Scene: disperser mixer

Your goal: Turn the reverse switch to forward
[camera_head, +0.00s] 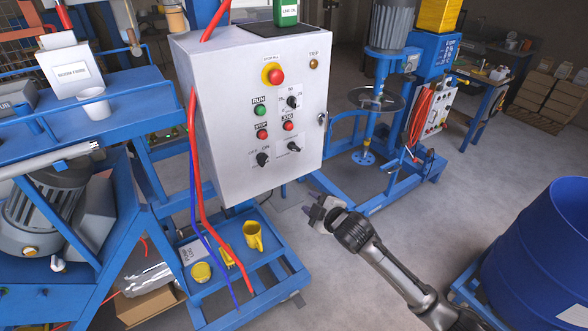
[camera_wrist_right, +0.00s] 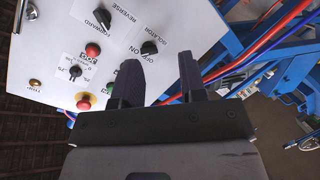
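The reverse switch (camera_head: 294,146) is a black rotary knob at the lower right of the white control cabinet's front (camera_head: 232,100). In the right wrist view the reverse switch (camera_wrist_right: 102,18) sits at the top, between labels reading FORWARD and REVERSE. I cannot tell which label its knob points to. My right gripper (camera_head: 317,212) is below and right of the cabinet in the head view, apart from it. Its two fingers (camera_wrist_right: 160,75) are spread in the wrist view with nothing between them. My left gripper is not in view.
The OFF/ON isolator knob (camera_head: 262,158) is left of the reverse switch. Red and blue cables (camera_head: 193,140) run down the cabinet's left. A red emergency stop (camera_head: 275,76) is above. A blue drum (camera_head: 545,255) stands at right.

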